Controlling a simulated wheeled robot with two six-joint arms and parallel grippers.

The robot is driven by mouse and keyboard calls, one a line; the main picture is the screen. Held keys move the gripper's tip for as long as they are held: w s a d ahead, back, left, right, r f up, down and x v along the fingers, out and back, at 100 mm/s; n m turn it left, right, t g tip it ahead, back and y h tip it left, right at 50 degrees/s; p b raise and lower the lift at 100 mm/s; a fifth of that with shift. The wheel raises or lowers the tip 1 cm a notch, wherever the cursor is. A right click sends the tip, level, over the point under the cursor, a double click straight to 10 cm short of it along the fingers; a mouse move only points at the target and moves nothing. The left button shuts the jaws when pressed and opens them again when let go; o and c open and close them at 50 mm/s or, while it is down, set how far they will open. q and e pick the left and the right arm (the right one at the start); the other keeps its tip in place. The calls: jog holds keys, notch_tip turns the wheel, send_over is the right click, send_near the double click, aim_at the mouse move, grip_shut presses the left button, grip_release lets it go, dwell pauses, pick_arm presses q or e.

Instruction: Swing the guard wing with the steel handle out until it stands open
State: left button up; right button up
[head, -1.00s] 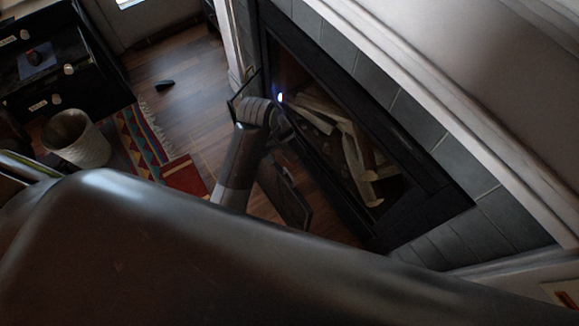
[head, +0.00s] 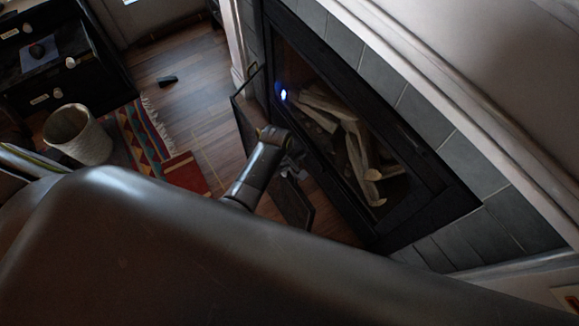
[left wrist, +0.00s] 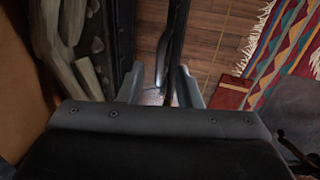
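Two dark guard wings stand before the fireplace: a far wing (head: 246,108) and a near wing (head: 293,204), both angled out from the opening. My left gripper (head: 295,167) is beside the near wing, partly hidden by its own wrist. In the left wrist view the fingers of my left gripper (left wrist: 160,88) are apart, on either side of a dark upright wing edge (left wrist: 179,35). A rounded grey handle (left wrist: 162,58) runs along that edge, between the fingers. I cannot tell whether either finger touches it. My right gripper is not in view.
The fireplace frame (head: 425,213) and logs (head: 355,150) are close on the right. A striped rug (head: 140,135), a basket (head: 78,137) and a black drawer unit (head: 80,75) are on the left. Bare wooden floor (head: 200,100) lies between.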

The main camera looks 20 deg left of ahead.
pick_arm(q)
jog(key=shift+f, duration=0.2)
grip_shut()
jog(key=shift+w, duration=0.1)
dwell(0.4)
